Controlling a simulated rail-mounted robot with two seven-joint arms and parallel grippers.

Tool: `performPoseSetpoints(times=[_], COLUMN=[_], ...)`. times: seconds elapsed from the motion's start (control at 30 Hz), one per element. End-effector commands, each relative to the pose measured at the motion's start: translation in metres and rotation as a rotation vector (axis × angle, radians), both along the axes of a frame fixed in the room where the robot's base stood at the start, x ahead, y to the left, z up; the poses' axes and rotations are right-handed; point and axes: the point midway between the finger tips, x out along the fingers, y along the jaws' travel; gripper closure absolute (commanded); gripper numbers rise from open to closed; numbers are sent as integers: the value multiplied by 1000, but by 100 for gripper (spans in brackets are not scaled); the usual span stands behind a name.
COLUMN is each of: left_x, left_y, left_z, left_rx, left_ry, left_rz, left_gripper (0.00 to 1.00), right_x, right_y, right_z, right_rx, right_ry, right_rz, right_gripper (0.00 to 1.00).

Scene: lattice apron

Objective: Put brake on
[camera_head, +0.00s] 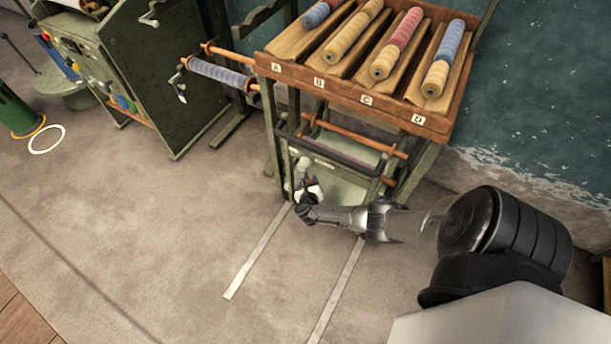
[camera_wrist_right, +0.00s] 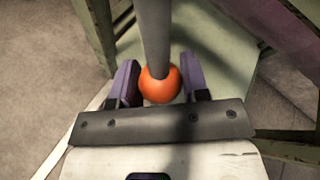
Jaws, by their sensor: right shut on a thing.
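A grey lever rod (camera_wrist_right: 154,35) ends in an orange ball knob (camera_wrist_right: 160,86) in the right wrist view. My right gripper (camera_wrist_right: 158,84) has its two purple-grey fingers on either side of the knob and is shut on it. In the head view my right gripper (camera_head: 309,190) is at the lower left front of the green stand (camera_head: 427,165), low near the floor. The knob is hidden there by the gripper. I cannot tell from the frames which way the lever is set. My left gripper is in neither view.
Above the gripper, a wooden rack (camera_head: 345,89) marked with letters holds several coloured thread spools (camera_head: 397,44). A dark bar (camera_head: 325,150) crosses the stand's front. A green machine cabinet (camera_head: 150,75) stands at the left. Two pale floor strips (camera_head: 258,252) run forward over clear floor.

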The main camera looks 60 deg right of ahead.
Motion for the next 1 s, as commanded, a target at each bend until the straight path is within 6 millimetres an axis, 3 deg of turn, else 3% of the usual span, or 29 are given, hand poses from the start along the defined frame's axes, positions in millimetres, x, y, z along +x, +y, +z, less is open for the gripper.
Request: performPoseSetpoints(times=[0.2, 0.77, 0.8, 1.0], left_x=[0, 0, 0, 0], left_y=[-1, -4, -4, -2], left_z=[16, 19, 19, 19], left_rx=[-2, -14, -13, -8], left_ry=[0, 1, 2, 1], left_rz=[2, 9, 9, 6], left_gripper=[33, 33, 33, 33], right_x=[-6, -8, -8, -8], right_y=[0, 0, 0, 0], right_z=[4, 4, 4, 4], right_rx=[2, 2, 2, 2], right_ry=[69, 93, 93, 93], right_rz=[0, -1, -1, 0], right_gripper=[100, 100, 55, 36])
